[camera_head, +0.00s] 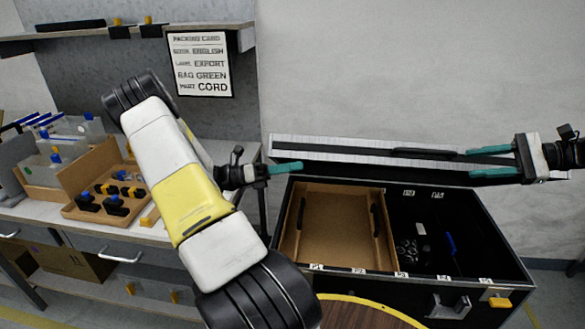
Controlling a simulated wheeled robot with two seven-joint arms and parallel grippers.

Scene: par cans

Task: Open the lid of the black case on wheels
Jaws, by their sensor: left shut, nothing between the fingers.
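The black case (400,283) stands at the right with its top open. Its lid (330,150) is raised along the back, and its long pale rim shows. My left gripper (298,167) is shut and empty, near the lid's left end and above the case's back left corner. My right gripper (470,162) is open near the right part of the lid, its two teal fingers apart. I cannot tell whether the fingers touch the lid. The case's wheels are not visible.
Inside the case are a brown tray (330,198) at left and a dark space with small items at right. A workbench (30,212) with bins and a wooden tray (88,211) stands at left. A round wooden top (355,312) is in front. A packing card (200,65) hangs behind.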

